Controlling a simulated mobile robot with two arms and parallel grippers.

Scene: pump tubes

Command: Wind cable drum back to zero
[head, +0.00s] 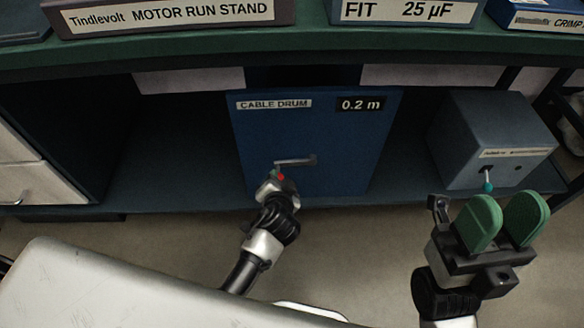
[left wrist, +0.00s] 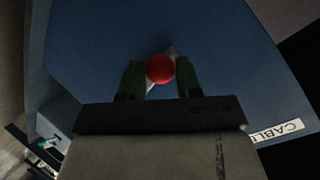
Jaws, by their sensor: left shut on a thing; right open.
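The cable drum (head: 350,145) is a blue box under the bench, with a "CABLE DRUM" label and a display (head: 360,104) reading 0.2 m. A grey crank (head: 297,161) is on its front face. My left gripper (head: 277,177) is at the left end of the crank, shut on the red knob. In the left wrist view the red knob (left wrist: 160,68) sits between the two green fingers, in front of the blue face (left wrist: 220,50). My right gripper (head: 506,221) is open and empty, with green pads, at the lower right, apart from the drum.
White drawers (head: 35,175) are at the left. The bench top's green edge (head: 200,55) runs above the drum, with signs on it.

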